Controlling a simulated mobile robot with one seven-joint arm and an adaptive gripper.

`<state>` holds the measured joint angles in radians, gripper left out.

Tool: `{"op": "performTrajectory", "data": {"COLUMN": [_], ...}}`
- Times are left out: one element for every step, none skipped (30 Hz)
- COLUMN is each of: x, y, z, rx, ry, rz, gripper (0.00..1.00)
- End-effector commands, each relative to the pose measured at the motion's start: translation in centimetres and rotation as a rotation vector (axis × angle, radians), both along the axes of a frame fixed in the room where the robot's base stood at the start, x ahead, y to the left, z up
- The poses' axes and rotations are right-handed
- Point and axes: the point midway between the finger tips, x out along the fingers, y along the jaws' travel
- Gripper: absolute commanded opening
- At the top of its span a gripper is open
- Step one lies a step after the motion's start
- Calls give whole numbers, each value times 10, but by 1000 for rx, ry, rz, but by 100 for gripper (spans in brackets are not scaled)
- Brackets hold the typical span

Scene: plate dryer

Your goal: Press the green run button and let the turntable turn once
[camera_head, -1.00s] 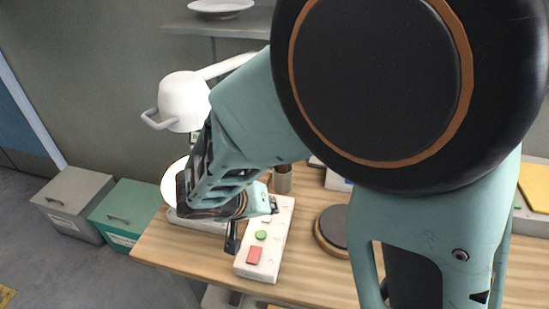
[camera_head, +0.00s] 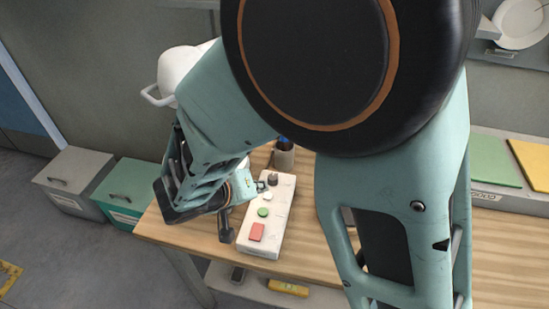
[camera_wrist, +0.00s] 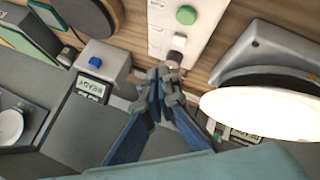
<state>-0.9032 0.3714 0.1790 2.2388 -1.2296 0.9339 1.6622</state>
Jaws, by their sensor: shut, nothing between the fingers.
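A white control box (camera_head: 266,228) stands on the wooden table. It carries a red button (camera_head: 256,232), a green button (camera_head: 263,212), a white button (camera_head: 267,196) and a dark knob (camera_head: 272,180) in a row. My gripper (camera_head: 262,187) is shut and empty, beside the knob and white button. In the wrist view its fingertips (camera_wrist: 170,68) are close to the knob, with the green button (camera_wrist: 186,14) farther up; contact cannot be told. A white plate (camera_wrist: 265,110) lies over a dark round disc (camera_wrist: 275,78) at right; whether this is the turntable is unclear.
A grey box with a blue button (camera_wrist: 95,60) and a READY display (camera_wrist: 90,90) sits left of the fingers in the wrist view. Grey (camera_head: 75,183) and green (camera_head: 125,190) bins stand left of the table. My arm hides the table's middle.

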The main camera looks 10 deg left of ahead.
Motion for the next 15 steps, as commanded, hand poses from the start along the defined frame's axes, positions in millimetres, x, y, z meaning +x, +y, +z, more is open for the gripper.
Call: {"op": "performTrajectory", "data": {"x": [-1, -1, -1, 0, 0, 0, -1, -1, 0, 0, 0, 0, 0, 0, 0], "y": [-1, -1, -1, -1, -1, -1, -1, -1, 0, 0, 0, 0, 0, 0, 0], "z": [-10, -15, -20, -24, -29, -35, -40, -44, -50, -53, -56, -59, -61, -63, -66], "rx": [-3, -3, -3, -3, -3, -4, -4, -3, -2, 1, 1, 1, 1, 1, 0], "ry": [3, 3, 3, 1, 1, 2, 2, 2, 1, 0, -1, -1, -1, 0, 1], "rz": [-1, -1, -1, -1, -1, 0, 0, -1, 0, -1, -1, -1, -1, -1, -1], "gripper": [0, 0, 0, 0, 0, 0, 0, 0, 0, 0, 0, 0, 0, 0, 0]}}
